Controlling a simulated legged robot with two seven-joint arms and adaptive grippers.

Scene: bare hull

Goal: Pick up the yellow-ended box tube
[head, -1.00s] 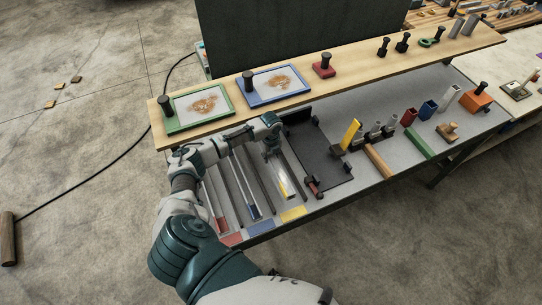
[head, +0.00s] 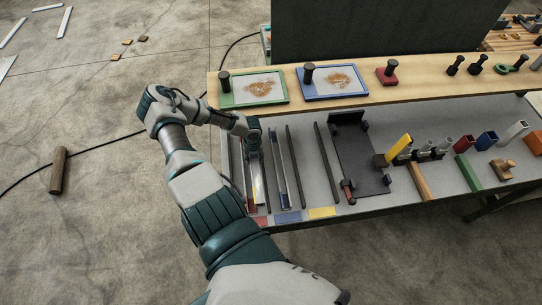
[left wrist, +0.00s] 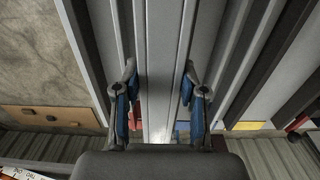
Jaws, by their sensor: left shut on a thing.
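The yellow-ended box tube (head: 258,185) is a long pale metal tube held in my left gripper (head: 254,142). In the head view it hangs over the left end of the bench, left of the blue-ended tube (head: 285,170). In the left wrist view the grey tube (left wrist: 160,65) runs lengthwise between the two blue-padded fingers of my left gripper (left wrist: 159,105), which is shut on it. The lane above the yellow patch (head: 322,212) is empty. The red-ended tube is largely hidden by my arm and the held tube. My right gripper is not in view.
Dark bars (head: 324,160) divide the lanes. A black tray (head: 360,150) lies to their right, then an upright yellow piece (head: 399,148) and several coloured blocks. A wooden shelf (head: 380,104) with a green frame (head: 254,88) and a blue frame (head: 333,82) runs behind.

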